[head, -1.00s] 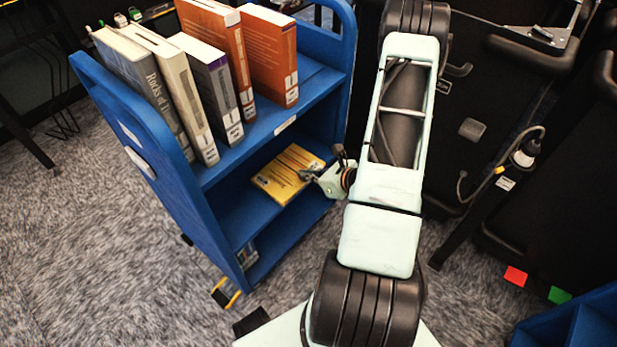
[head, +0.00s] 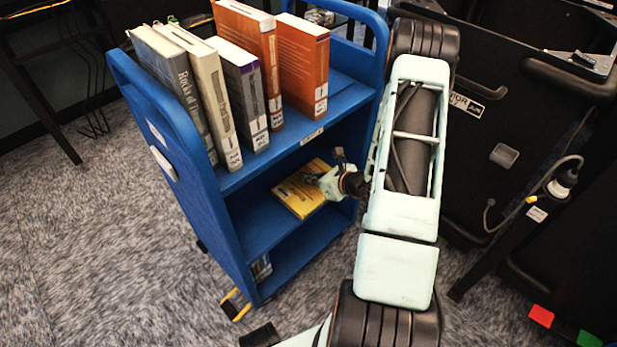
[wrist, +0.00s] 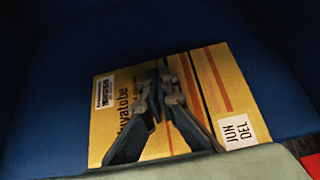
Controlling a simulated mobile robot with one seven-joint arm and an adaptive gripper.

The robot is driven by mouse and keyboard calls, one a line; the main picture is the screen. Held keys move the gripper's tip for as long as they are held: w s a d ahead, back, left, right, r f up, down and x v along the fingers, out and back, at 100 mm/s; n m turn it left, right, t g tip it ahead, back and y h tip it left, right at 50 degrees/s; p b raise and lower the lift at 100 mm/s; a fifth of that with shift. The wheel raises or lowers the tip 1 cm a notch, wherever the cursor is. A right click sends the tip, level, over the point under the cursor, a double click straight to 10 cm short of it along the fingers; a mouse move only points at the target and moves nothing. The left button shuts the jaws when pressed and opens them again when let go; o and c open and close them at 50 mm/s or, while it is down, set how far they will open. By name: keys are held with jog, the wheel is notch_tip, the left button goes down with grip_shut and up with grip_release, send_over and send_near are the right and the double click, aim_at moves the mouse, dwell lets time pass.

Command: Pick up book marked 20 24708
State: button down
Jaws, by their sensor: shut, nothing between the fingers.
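A yellow book (head: 300,203) lies flat on the middle shelf of the blue cart. In the wrist view the yellow book (wrist: 108,128) shows a barcode label at its upper left and a white "JUN DEL" label at its right. I cannot read the number 20 24708 on it. My gripper (head: 309,178) is over the book in the head view. In the wrist view my gripper (wrist: 160,76) is shut, its dark fingers meeting above the cover with nothing between them. The fingers hide part of the cover and title. Whether they touch it, I cannot tell.
The blue cart (head: 180,165) has several upright books on top, including an orange book (head: 303,68) and a grey book (head: 172,85). The top shelf lies above the yellow book. Black equipment (head: 500,130) stands at right.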

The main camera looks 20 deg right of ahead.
aim_at(316, 189)
jog(key=s, duration=0.1)
jog(key=s+d, duration=0.1)
jog(key=s, duration=0.3)
jog(key=shift+s+d+f, duration=0.15)
jog(key=shift+d+f, duration=0.2)
jog(key=shift+f, duration=0.05)
jog(key=shift+r, duration=0.75)
jog(key=shift+d, duration=0.1)
